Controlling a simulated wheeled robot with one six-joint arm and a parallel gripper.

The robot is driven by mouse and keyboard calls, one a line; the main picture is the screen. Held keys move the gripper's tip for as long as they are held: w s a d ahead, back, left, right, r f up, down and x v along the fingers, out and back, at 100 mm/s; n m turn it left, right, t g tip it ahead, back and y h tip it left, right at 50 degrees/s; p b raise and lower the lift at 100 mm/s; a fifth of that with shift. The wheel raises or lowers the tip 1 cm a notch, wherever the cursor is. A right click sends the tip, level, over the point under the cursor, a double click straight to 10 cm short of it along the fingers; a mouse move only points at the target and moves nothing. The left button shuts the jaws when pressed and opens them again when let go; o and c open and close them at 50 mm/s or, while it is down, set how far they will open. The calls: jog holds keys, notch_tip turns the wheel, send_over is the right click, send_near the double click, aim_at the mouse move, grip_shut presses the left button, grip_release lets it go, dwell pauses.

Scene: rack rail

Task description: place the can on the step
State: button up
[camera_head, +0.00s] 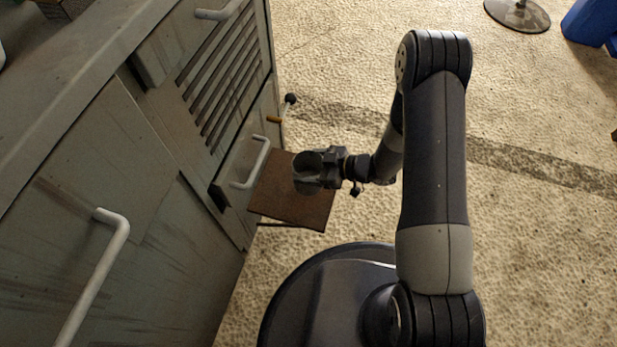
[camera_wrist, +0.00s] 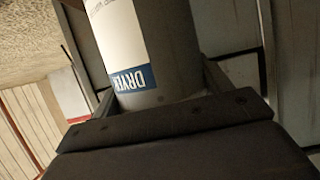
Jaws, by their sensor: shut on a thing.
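The can (camera_head: 306,183) is a grey cylinder seen from above in the head view. In the wrist view the can (camera_wrist: 170,45) shows a white label with a blue band and part of a word. My gripper (camera_head: 312,170) is shut on the can, a finger on each side of it. The step (camera_head: 312,214) is a flat brown plate jutting out from the cabinet's side. The can appears over the step's right part in the head view. The can's underside is hidden, so I cannot tell whether it touches the step.
A grey metal cabinet (camera_head: 150,205) with pale bar handles (camera_head: 97,270) and a slatted vent fills the left. A lever with a dark knob (camera_head: 290,99) sticks out beyond the step. The pebbled floor (camera_head: 540,235) at right is open. A blue object (camera_head: 592,22) stands at the far right.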

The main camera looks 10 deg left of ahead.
aim_at(308, 173)
jog(key=shift+f+b, duration=0.8)
jog(key=shift+f, duration=1.2)
jog(key=shift+f, duration=0.15)
jog(key=o, duration=1.3)
jog(key=shift+o, duration=0.2)
jog(key=shift+r, duration=0.2)
jog(key=p+v, duration=0.4)
jog(key=v, duration=0.8)
jog(key=shift+f, duration=0.1)
